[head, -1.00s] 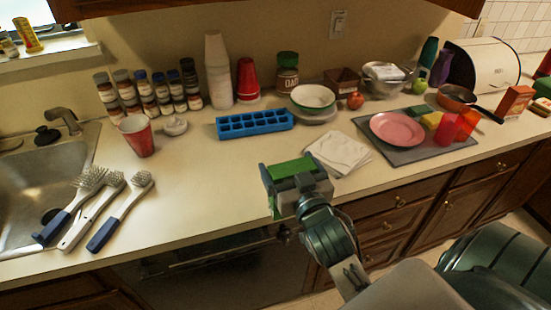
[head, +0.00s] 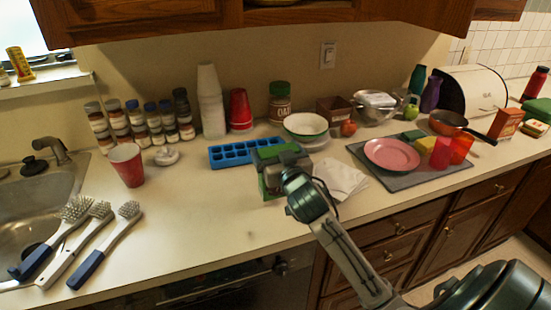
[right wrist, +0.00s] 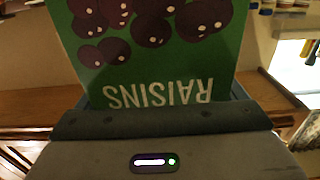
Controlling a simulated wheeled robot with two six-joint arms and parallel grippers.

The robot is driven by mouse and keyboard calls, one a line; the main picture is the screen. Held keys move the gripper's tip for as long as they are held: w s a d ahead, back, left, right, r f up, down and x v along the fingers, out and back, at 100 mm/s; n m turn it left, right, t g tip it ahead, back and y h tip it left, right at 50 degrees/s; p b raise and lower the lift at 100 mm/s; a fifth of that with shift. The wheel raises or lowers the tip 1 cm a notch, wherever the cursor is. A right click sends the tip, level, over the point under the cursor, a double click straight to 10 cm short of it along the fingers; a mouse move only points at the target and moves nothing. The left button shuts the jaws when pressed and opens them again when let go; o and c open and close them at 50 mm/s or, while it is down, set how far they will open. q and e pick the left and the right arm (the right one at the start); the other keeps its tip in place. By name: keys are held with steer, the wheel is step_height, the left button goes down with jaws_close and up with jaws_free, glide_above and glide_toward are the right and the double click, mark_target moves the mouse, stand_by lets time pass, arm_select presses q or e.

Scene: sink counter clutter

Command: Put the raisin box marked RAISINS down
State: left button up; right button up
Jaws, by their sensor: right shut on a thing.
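The raisin box (right wrist: 160,70) fills the upper middle of the right wrist view, green with dark raisins and the word RAISINS upside down. My right gripper (head: 279,163) is shut on it, and the box's green also shows at the gripper in the head view (head: 263,186). In that view the box is over the front-middle counter (head: 215,215), between the blue ice tray (head: 228,154) and the white napkins (head: 342,178). The gripper hides much of it, and I cannot tell whether its base touches the counter. My left gripper is not in view.
Several brushes (head: 105,245) lie by the sink (head: 40,190) at left, with a red cup (head: 127,165) behind them. A pink plate (head: 391,154) sits on a grey mat (head: 410,180) at right. The front-middle counter is mostly clear.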

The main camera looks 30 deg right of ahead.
steer(key=shift+w+d, duration=0.15)
steer(key=shift+w, duration=0.25)
steer(key=shift+f, duration=0.3)
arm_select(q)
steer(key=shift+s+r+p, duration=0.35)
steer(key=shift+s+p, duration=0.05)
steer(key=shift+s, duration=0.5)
arm_select(e)
step_height(320, 180, down, 3)
steer(key=shift+f, duration=0.15)
steer(key=o, duration=1.2)
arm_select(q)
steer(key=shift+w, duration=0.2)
arm_select(e)
steer(key=shift+o, duration=0.2)
steer(key=shift+r, duration=0.2)
